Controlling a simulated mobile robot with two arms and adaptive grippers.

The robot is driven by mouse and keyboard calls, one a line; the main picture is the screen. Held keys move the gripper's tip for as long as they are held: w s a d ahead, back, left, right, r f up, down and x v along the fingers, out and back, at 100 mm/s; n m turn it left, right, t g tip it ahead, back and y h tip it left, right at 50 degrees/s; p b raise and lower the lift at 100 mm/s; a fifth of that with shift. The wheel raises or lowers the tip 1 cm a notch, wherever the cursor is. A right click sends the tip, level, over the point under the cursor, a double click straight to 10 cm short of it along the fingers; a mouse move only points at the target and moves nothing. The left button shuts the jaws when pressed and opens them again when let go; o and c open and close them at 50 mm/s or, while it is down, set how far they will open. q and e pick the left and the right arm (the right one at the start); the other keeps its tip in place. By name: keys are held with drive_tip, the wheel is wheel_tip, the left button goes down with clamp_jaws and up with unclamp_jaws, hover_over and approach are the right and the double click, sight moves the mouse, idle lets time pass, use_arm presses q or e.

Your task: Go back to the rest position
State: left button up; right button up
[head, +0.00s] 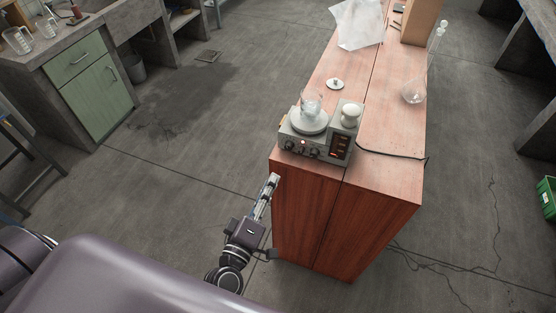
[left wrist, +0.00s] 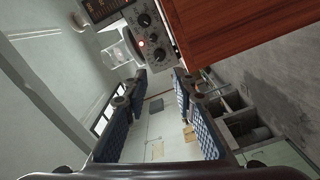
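My left gripper (head: 267,193) is raised beside the near left corner of the wooden bench, apart from it, below and in front of the hotplate. In the left wrist view its two blue-padded fingers (left wrist: 162,105) stand apart with nothing between them. My right gripper does not show in either view. The hotplate stirrer (head: 316,138), with knobs and a red display, stands on the near end of the bench; it also shows in the left wrist view (left wrist: 149,30). A glass beaker (head: 311,103) stands on its round plate.
The wooden bench (head: 395,115) also bears a white lidded jar, a small white dish (head: 335,84), a glass flask (head: 414,91) and a cable. A concrete counter with green doors (head: 98,98) stands at the left. The floor between is clear. A green crate (head: 547,198) lies at the right edge.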

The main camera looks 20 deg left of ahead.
use_arm(q)
drive_tip(key=s+f+m+g+h, duration=0.1)
drive_tip(key=s+f+m+g, duration=0.2)
drive_tip(key=f, duration=0.7)
drive_tip(key=s+f+m+g+b, duration=0.1)
drive_tip(key=s+f+m+g, duration=0.15)
drive_tip(key=f, duration=0.75)
drive_tip(key=s+f+m+g+h, duration=0.15)
drive_tip(key=s+f+m, duration=0.25)
drive_tip(key=f, duration=0.7)
drive_tip(key=s+a+f+m+g+y, duration=0.1)
drive_tip(key=s+a+f+m+g, duration=0.1)
drive_tip(key=s+f, duration=0.4)
drive_tip(key=s+a+f+m+g+y, duration=0.1)
drive_tip(key=s+f+g, duration=0.3)
drive_tip(key=s, duration=0.9)
drive_tip(key=s+a+f+m+g+y+b, duration=0.1)
drive_tip(key=s+a+f+m+g, duration=0.2)
drive_tip(key=s+f, duration=0.6)
drive_tip(key=shift+s+a+g, duration=0.2)
drive_tip(key=shift+s+g, duration=0.15)
drive_tip(key=shift+g, duration=0.15)
